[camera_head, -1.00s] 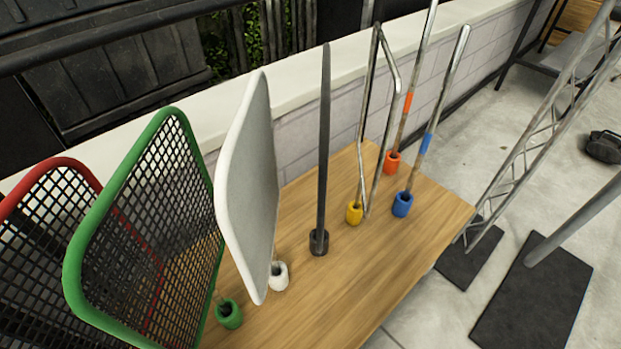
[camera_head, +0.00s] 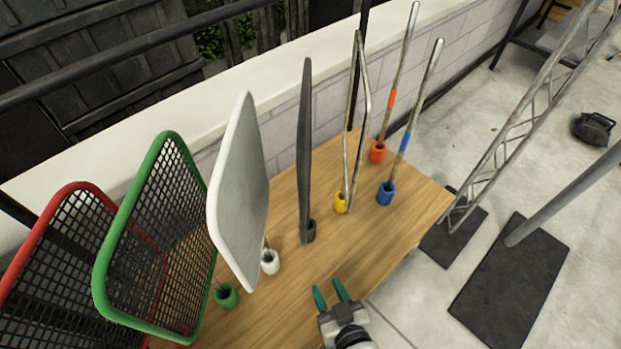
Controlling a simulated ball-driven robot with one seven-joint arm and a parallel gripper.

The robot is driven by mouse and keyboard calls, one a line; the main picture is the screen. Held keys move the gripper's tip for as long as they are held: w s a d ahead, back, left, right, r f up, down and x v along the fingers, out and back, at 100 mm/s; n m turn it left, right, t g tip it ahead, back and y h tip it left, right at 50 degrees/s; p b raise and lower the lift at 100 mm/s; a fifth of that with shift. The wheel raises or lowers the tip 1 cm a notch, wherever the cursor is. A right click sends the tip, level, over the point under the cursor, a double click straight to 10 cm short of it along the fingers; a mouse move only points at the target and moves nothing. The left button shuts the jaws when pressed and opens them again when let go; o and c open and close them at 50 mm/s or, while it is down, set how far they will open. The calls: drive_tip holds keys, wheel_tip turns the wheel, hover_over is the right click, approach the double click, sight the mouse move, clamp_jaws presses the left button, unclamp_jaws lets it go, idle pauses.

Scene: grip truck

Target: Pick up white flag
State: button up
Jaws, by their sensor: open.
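The white flag (camera_head: 241,190) is a rounded white panel standing upright, slightly tilted. Its white cup-shaped base (camera_head: 270,262) rests on the wooden table (camera_head: 400,222). My gripper (camera_head: 331,291) enters from the bottom of the view, with two green fingers apart and nothing between them. It is over the table's front edge, to the right of and nearer than the white base, and apart from it.
A green mesh flag (camera_head: 160,240) and a red mesh flag (camera_head: 60,260) stand left of the white one. A black flag (camera_head: 306,150) stands close on its right. Yellow (camera_head: 341,203), blue (camera_head: 386,193) and orange (camera_head: 378,152) based poles stand farther right. A low wall (camera_head: 330,105) runs behind.

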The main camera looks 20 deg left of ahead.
sight(265, 247)
drive_tip(key=s+a+r+n+t+y+p, duration=0.15)
drive_tip(key=s+a+r+y+p, duration=0.3)
drive_tip(key=a, duration=0.45)
drive_tip(key=shift+t, duration=0.25)
drive_tip(key=x, duration=0.3)
drive_tip(key=b+x, duration=0.1)
drive_tip(key=x, duration=0.3)
drive_tip(key=r+b+x, duration=0.1)
drive_tip(key=x, duration=0.2)
drive_tip(key=shift+w+a, duration=0.1)
drive_tip(key=shift+w, duration=0.1)
drive_tip(key=shift+c, duration=0.2)
drive_tip(key=shift+r, duration=0.1)
clamp_jaws()
